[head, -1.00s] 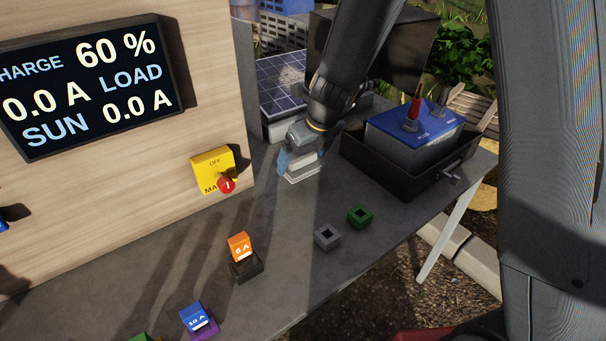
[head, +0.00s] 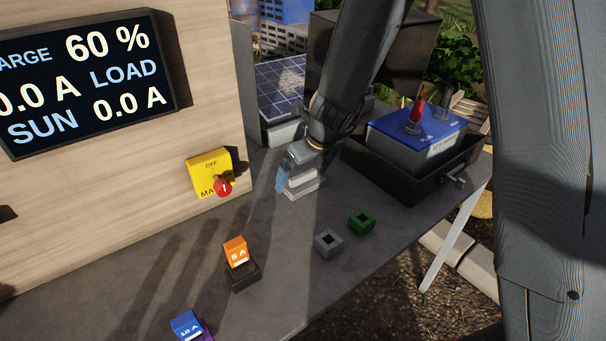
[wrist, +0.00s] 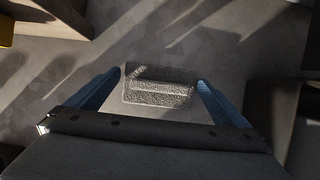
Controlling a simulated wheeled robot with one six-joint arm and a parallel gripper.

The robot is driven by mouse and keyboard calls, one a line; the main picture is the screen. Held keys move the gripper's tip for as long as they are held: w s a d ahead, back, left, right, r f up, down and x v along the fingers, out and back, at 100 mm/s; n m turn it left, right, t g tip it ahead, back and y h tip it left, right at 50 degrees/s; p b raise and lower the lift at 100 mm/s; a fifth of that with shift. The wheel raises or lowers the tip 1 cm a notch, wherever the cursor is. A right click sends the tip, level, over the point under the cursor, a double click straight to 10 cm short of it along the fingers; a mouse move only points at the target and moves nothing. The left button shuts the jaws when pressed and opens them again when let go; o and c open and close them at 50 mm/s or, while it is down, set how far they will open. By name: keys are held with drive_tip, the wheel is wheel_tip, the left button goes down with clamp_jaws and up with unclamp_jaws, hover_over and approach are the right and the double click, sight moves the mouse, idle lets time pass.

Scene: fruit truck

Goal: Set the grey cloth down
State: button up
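The grey cloth (head: 303,184) is a small folded, pale grey block on the dark grey worktop, between the yellow switch box and the black battery tray. In the wrist view the cloth (wrist: 158,86) shows a rough, towel-like surface and lies between my two blue fingertips. My gripper (wrist: 160,77) is open, with a narrow gap between each fingertip and the cloth's ends. In the head view my gripper (head: 299,177) is right at the cloth, and its far finger is largely hidden. The cloth appears to rest on the worktop.
A blue-topped battery (head: 418,138) sits in a black tray (head: 387,182) to the right. A grey socket (head: 327,243) and a green socket (head: 362,222) stand in front. The yellow switch box (head: 209,173) is on the wooden panel at left. A solar panel (head: 280,85) lies behind.

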drive_tip(key=shift+r, duration=0.1)
drive_tip(key=shift+s+r+p, duration=0.1)
drive_tip(key=shift+r+p, duration=0.2)
drive_tip(key=shift+r, duration=0.1)
drive_tip(key=p+v, duration=0.4)
drive_tip(key=v, duration=0.7)
drive_tip(key=s+d+n+g+h, duration=0.1)
drive_tip(key=s+d+n, duration=0.6)
drive_tip(key=n, duration=0.7)
drive_tip(key=s+d+f+n+g+h, duration=0.1)
drive_tip(key=s+d+n+g, duration=0.1)
drive_tip(key=s+d+n, duration=0.5)
drive_tip(key=s+n, duration=0.5)
drive_tip(key=n, duration=0.3)
drive_tip(key=shift+d+f+h, duration=0.2)
drive_tip(key=shift+d+h, duration=0.1)
drive_tip(key=shift+d, duration=0.1)
drive_tip(key=shift+w, duration=0.1)
drive_tip(key=shift+c, duration=0.4)
